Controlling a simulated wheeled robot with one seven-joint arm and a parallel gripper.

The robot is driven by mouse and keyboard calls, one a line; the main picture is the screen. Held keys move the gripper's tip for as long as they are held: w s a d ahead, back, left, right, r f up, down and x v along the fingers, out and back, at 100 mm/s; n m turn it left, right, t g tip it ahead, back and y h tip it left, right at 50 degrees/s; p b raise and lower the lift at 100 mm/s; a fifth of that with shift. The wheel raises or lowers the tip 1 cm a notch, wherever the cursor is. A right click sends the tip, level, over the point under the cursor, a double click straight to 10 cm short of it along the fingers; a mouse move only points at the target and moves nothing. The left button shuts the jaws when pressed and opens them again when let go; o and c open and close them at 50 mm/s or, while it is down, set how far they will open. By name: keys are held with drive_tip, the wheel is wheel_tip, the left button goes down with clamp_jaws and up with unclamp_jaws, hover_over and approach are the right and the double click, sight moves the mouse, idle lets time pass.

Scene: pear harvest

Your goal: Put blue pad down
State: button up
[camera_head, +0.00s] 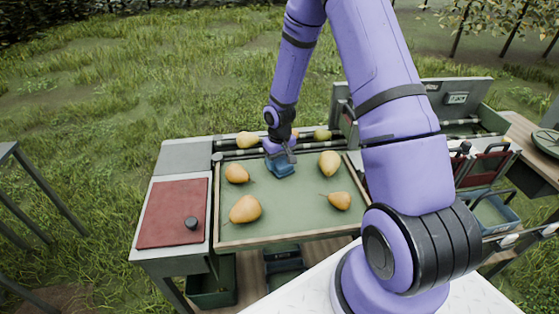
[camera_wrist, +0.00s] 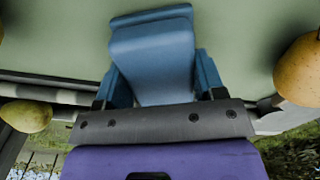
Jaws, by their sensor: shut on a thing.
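The blue pad (camera_wrist: 155,58) is between the fingers of my gripper (camera_wrist: 162,85) in the wrist view. In the head view my gripper (camera_head: 280,158) is shut on the blue pad (camera_head: 281,170), at the back middle of the green tray (camera_head: 285,200). The pad is close over the tray surface; I cannot tell whether it touches. Several yellow pears lie on the tray, among them a large one (camera_head: 245,209) at the front left, one (camera_head: 237,173) at the left, one (camera_head: 330,163) at the back right and one (camera_head: 340,200) at the right.
Behind the tray, rollers (camera_head: 225,143) carry more pears (camera_head: 248,139). A red mat (camera_head: 172,212) with a dark round knob (camera_head: 191,223) lies left of the tray. A green crate (camera_head: 212,285) stands below. The tray's middle is bare. My arm hides part of the right side.

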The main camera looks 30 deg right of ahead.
drive_tip(key=shift+f, duration=0.15)
drive_tip(key=o, duration=0.9)
